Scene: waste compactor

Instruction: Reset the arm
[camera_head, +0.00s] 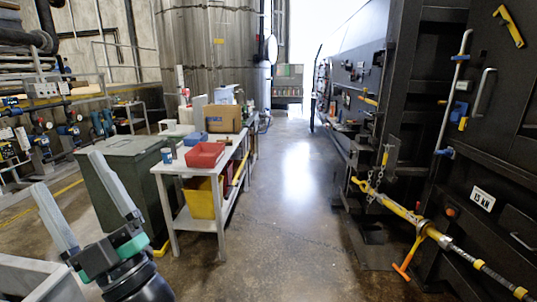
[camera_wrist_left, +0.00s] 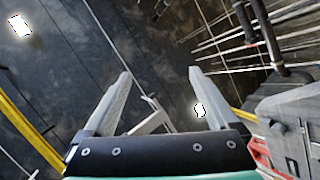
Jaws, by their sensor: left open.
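My left gripper (camera_head: 86,206) is at the lower left of the head view, with its two grey fingers spread apart and pointing up. Nothing is between the fingers. In the left wrist view the same gripper (camera_wrist_left: 161,82) shows both fingers apart, with only the room's dark surfaces and pipework behind them. It is left of and in front of the green bin (camera_head: 127,172), and apart from the white table. My right gripper is in neither view.
A white table (camera_head: 215,165) holds a red tray (camera_head: 205,155), a cardboard box (camera_head: 222,118) and small items; a yellow bin (camera_head: 202,198) is below. A black compactor (camera_head: 430,120) with a yellow ratchet bar (camera_head: 405,213) stands right. The middle aisle floor (camera_head: 295,190) is clear.

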